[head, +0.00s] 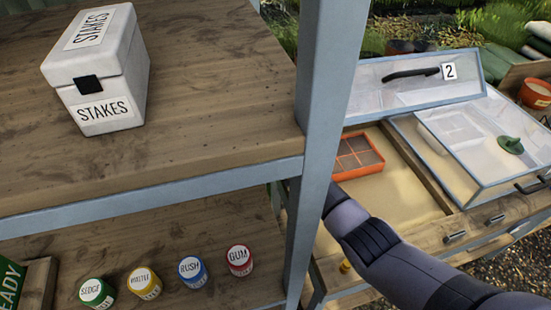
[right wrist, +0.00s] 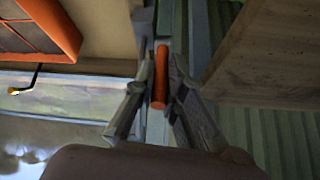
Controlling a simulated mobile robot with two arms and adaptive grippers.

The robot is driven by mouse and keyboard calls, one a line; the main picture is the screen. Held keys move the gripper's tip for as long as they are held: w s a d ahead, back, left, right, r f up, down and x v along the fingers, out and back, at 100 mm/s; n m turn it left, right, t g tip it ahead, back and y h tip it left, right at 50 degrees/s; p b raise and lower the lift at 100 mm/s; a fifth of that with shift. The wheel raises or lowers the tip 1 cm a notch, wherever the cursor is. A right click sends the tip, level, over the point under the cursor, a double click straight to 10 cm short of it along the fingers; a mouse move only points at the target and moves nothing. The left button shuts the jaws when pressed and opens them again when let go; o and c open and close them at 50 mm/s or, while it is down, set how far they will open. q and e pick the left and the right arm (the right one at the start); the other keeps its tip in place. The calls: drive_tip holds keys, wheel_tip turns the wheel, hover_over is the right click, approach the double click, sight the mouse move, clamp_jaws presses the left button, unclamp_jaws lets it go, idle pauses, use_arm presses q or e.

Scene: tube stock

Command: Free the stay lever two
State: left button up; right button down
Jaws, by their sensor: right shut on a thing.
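A glazed lid marked 2 (head: 449,72) stands raised over the open bed at the right in the head view, with a dark handle (head: 411,74) on it. In the right wrist view an orange-red rod-like lever (right wrist: 159,78) lies between the fingers of my right gripper (right wrist: 160,90), which is shut on it. No label shows on this lever. In the head view my right arm comes in from the lower right and its gripper is hidden behind the shelf post. My left gripper is not in view.
The blue-grey shelf post (head: 326,110) stands close to my right arm. An orange divided tray (head: 358,152) lies in the bed. A second glazed lid (head: 480,145) lies lower at the right. The shelf holds a STAKES box (head: 105,75) and several small labelled pots (head: 190,272).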

drive_tip(key=shift+w+g, duration=0.1)
drive_tip(key=shift+g, duration=0.2)
drive_tip(key=c, duration=1.7)
unclamp_jaws()
drive_tip(key=shift+o, duration=0.2)
drive_tip(key=shift+r, duration=0.1)
drive_tip(key=shift+s+r, duration=0.2)
drive_tip(key=shift+r, duration=0.25)
drive_tip(key=s+d+r, duration=0.1)
drive_tip(key=s, duration=1.2)
drive_tip(key=shift+r, duration=0.25)
